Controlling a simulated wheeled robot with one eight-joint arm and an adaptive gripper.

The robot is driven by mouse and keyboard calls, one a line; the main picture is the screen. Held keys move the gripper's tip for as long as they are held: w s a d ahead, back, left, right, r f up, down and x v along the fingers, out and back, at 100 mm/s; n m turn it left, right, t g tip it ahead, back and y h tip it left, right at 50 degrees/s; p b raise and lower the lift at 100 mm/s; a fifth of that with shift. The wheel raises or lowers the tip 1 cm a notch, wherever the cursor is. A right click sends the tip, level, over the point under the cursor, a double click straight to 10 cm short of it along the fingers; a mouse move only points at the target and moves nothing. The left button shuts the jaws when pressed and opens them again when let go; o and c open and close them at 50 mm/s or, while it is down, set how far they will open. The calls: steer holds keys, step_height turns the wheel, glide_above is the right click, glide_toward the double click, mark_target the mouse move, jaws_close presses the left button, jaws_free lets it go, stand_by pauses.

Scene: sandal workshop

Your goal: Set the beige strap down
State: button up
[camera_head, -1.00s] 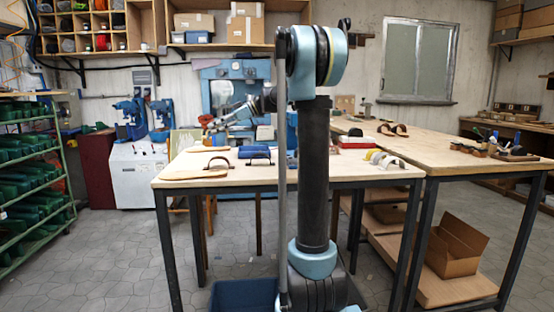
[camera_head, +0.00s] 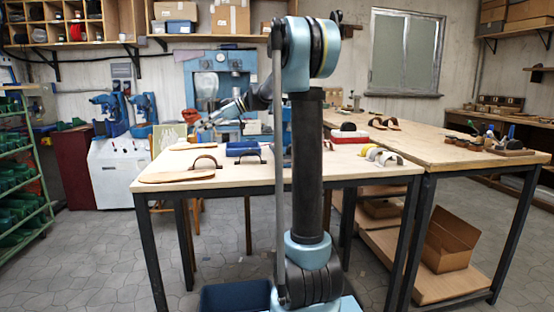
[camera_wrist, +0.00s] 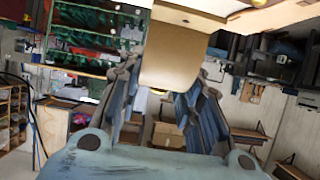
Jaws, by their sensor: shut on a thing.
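My gripper (camera_wrist: 171,88) is shut on the beige strap (camera_wrist: 172,58), a smooth tan piece between its two fingers in the wrist view. In the head view my gripper (camera_head: 208,125) is small, held above the far left part of the worktable (camera_head: 300,176). The strap is too small there to make out clearly. Tan soles (camera_head: 176,177) lie flat at the table's left end. A dark arched strap (camera_head: 207,160) stands beside them.
A blue item (camera_head: 242,148) lies mid-table. A red and white block (camera_head: 350,138) and pale arched pieces (camera_head: 383,156) are farther right. A second table (camera_head: 450,147) adjoins on the right. A blue bin (camera_head: 236,297) is on the floor. Bare tabletop shows at the front.

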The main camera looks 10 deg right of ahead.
step_height(320, 180, down, 11)
steer(key=shift+s, duration=0.1)
stand_by(0.5)
steer(key=shift+f, duration=0.1)
steer(key=o, duration=0.9)
steer(key=v, duration=1.2)
